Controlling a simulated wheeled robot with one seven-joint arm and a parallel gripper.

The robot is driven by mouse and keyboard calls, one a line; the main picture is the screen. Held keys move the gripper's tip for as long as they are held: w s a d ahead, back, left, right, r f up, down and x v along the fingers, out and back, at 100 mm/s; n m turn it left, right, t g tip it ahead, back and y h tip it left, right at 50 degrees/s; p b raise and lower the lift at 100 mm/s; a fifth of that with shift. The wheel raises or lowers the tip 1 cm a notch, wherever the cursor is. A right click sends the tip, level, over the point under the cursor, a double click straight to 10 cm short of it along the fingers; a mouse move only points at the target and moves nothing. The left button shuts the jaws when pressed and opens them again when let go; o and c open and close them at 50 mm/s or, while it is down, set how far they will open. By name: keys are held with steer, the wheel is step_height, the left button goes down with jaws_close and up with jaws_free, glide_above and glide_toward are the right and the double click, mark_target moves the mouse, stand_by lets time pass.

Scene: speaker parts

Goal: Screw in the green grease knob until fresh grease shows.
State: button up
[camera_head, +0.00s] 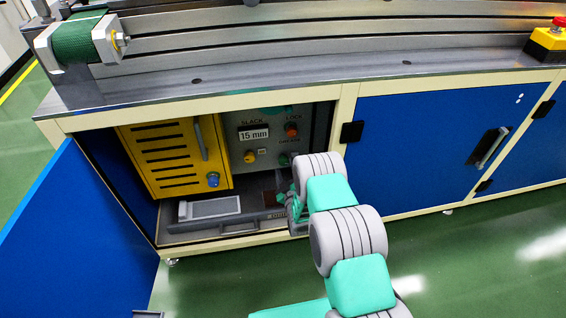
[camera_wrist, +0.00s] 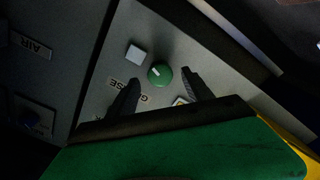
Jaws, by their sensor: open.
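The green grease knob (camera_wrist: 160,74) shows in the wrist view on a grey panel, with a pale pointer mark on its face. It lies just beyond and between the tips of my gripper (camera_wrist: 158,82), whose two dark fingers are apart with nothing between them. A "GREASE" label is beside the knob, partly covered by the left finger. A small pale square (camera_wrist: 136,53) sits on the panel beside the knob. In the head view the green knob (camera_head: 284,160) shows at the lower right of the panel, close to my arm, which hides the panel's lower right.
The open cabinet holds a yellow slotted box (camera_head: 167,158) with a blue knob (camera_head: 213,180). The panel carries a "15 mm" display (camera_head: 253,133), a yellow knob (camera_head: 249,156) and a red LOCK knob (camera_head: 292,130). A grey tray (camera_head: 209,208) lies below. The blue door (camera_head: 85,235) stands open at left.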

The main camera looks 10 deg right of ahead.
mark_target(284, 164)
steer(key=w, duration=0.4)
steer(key=shift+b, duration=0.35)
jaws_close()
